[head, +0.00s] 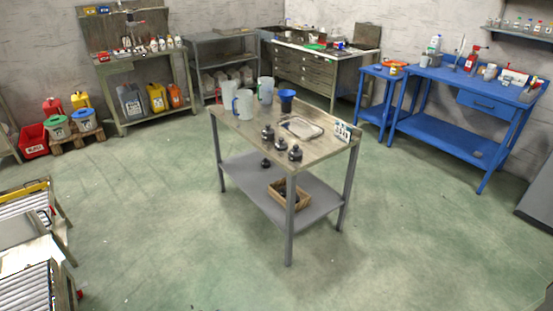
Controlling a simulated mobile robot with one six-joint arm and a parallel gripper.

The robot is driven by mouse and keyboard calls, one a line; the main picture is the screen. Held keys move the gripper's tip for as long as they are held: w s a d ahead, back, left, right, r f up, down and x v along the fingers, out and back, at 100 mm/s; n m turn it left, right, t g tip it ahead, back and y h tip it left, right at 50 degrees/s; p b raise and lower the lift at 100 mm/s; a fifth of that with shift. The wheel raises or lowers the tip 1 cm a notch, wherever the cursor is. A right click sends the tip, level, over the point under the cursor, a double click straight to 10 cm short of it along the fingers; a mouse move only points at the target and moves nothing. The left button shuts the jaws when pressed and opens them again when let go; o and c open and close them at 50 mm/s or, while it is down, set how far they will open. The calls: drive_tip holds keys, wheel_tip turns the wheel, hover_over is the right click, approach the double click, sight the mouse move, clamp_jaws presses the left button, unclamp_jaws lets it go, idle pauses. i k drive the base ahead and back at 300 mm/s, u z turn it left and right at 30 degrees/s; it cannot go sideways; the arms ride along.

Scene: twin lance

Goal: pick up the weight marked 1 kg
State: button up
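Several dark weights stand near the front of the grey table in the middle of the head view. One weight (268,132) is at the left, another weight (281,144) is in the middle, and a third weight (295,153) is nearest the front edge. Any markings are too small to read, so I cannot tell which is 1 kg. My gripper is not in view.
The table (325,148) also holds clear jugs (244,103), a blue cup (287,101), a metal tray (302,127) and a small card stand (342,132). A wooden crate (277,192) sits on its lower shelf. Open green floor (150,210) surrounds the table.

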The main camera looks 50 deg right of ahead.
sight(296, 154)
drive_tip(key=z, duration=0.35)
drive_tip(key=k, duration=0.15)
drive_tip(key=u, duration=1.9)
drive_tip(key=k, duration=0.7)
drive_tip(key=z, duration=0.5)
drive_tip(key=k, duration=0.7)
drive_tip(key=z, duration=0.7)
drive_tip(key=i, duration=1.55)
drive_tip(key=u, duration=0.35)
